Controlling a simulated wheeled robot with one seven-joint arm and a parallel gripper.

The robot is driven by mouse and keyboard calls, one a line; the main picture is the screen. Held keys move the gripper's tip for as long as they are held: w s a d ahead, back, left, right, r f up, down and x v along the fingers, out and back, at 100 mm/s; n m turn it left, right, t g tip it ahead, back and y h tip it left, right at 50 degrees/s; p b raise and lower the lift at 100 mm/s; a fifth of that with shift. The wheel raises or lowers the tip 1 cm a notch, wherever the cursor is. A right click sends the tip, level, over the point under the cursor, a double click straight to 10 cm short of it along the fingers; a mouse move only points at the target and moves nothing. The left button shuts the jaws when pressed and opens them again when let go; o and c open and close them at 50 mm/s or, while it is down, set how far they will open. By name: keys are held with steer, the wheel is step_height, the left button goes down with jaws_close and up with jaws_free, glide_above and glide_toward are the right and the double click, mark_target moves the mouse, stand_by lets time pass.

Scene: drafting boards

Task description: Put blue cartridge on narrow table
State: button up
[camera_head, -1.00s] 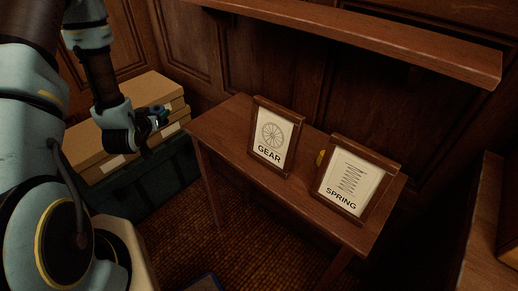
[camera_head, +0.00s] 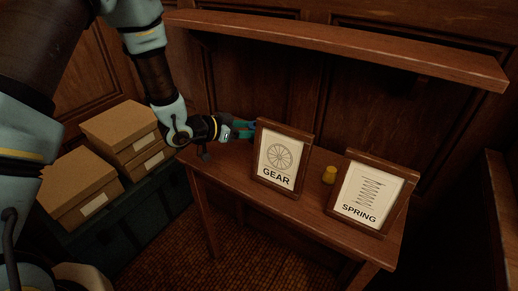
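The narrow table (camera_head: 228,175) is a dark wooden table against the panelled wall. My gripper (camera_head: 243,129) is over its left back part, just left of the GEAR board and pointing right. Teal and dark parts show at its tip, with a small blue patch (camera_head: 225,133) near the fingers. I cannot tell whether this patch is the blue cartridge or part of my gripper, nor whether the fingers are open or shut. No blue cartridge shows clearly elsewhere.
A wooden shelf (camera_head: 340,48) overhangs the back. Cardboard boxes (camera_head: 120,135) sit on a dark chest at left.

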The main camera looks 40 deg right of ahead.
mark_target(251, 142)
steer(key=shift+f+p, duration=0.4)
steer(key=shift+f, duration=2.4)
steer(key=shift+f, duration=0.1)
steer(key=shift+f, duration=0.15)
steer(key=o, duration=1.4)
steer(key=shift+c, duration=0.2)
